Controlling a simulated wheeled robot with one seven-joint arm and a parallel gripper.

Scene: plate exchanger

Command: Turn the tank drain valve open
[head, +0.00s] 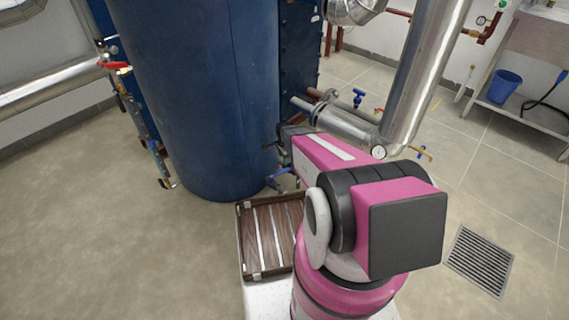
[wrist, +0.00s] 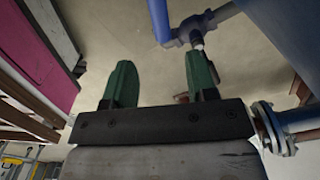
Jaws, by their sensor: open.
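The blue tank (head: 205,90) stands upright in the head view. A valve with a blue handle (head: 279,174) shows low at its right side, partly hidden by my arm. In the wrist view the blue lever (wrist: 159,20) points up and the grey-blue valve body (wrist: 193,32) sits at the upper right, joined to a blue pipe. My gripper (wrist: 160,80) is open, its two green fingers apart with only floor showing between them. The valve body is just beyond the right fingertip; I cannot tell whether they touch. In the head view the fingers are hidden behind my arm.
A wooden slatted case (head: 240,240) lies below the tank, left of my arm. Flanged pipes (head: 335,118) and a smaller blue-handled valve (head: 358,97) are at the right. A floor grate (head: 480,260) is at the lower right. Floor left of the tank is clear.

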